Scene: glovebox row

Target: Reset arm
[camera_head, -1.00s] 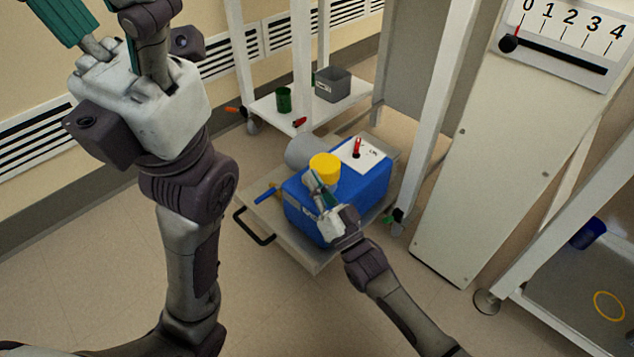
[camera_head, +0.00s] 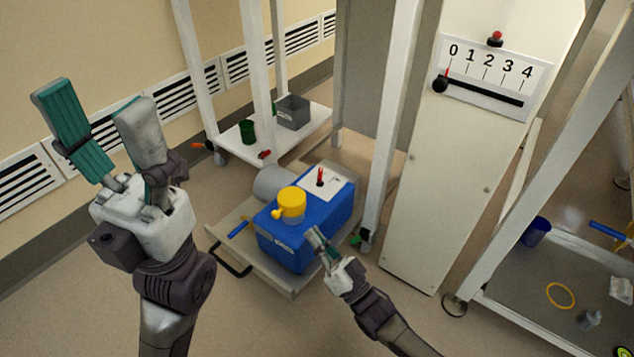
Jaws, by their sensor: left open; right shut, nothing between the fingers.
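My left gripper (camera_head: 103,118) is raised at the left of the head view, its teal-lined fingers spread wide and empty, pointing up. It is well away from any object. My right gripper (camera_head: 316,236) is low in the middle, its fingers together with nothing between them. It points up and left, in front of the right part of a blue box unit (camera_head: 334,205). Whether it touches the box I cannot tell. The unit has a yellow cap (camera_head: 291,203) and a white panel with a red switch (camera_head: 320,178) on top.
The unit stands on a low grey cart (camera_head: 225,240) with a black handle. A white-framed shelf (camera_head: 225,148) holds a green cup and a grey bin (camera_head: 292,112). A white cabinet with a 0–4 scale (camera_head: 490,78) stands right. Bare floor lies in front.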

